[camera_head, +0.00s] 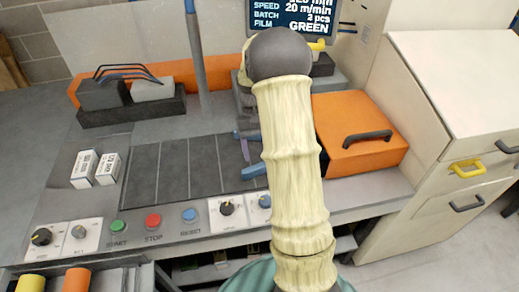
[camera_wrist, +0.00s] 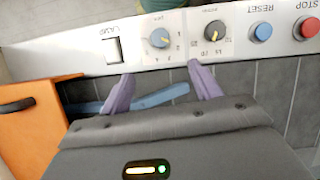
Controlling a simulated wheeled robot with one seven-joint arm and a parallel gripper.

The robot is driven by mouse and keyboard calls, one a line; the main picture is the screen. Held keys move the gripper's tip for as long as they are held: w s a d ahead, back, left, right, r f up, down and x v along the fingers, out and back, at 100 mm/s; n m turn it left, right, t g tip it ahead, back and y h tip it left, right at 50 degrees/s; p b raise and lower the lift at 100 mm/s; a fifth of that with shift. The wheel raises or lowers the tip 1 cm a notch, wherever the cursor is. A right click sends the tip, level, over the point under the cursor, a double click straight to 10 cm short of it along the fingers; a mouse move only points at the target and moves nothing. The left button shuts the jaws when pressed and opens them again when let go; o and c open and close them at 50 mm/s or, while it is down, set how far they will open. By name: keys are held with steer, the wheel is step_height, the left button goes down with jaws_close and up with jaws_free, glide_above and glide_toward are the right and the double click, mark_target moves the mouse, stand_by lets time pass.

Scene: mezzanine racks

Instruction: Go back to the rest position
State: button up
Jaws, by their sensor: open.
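My gripper (camera_wrist: 161,78) is open, with two purple fingers spread apart and nothing between their tips. In the wrist view its fingertips point toward the white control strip, near the lamp switch and two dials. A light-blue curved bar (camera_wrist: 160,98) shows behind and between the fingers; I cannot tell whether they touch it. In the head view my gripper (camera_head: 241,148) is largely hidden behind my cream arm, over the right end of the dark slatted bed (camera_head: 173,172). The blue bar (camera_head: 253,171) shows partly beside the arm.
An orange box with a dark handle (camera_head: 355,130) stands right of my arm. Two small white cartons (camera_head: 95,168) stand left of the bed. Start, stop and reset buttons (camera_head: 153,221) line the front edge. A pole (camera_head: 196,60) and a screen (camera_head: 293,15) rise behind.

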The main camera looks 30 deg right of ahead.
stand_by(0.4)
steer(key=s+a+r+n+t, duration=0.2)
steer(key=s+a+t, duration=0.5)
steer(key=s+a, duration=0.6)
steer(key=shift+r+h, duration=0.4)
steer(key=shift+r, duration=0.25)
steer(key=c, duration=0.5)
steer(key=shift+a, duration=0.1)
steer(key=shift+c, duration=0.4)
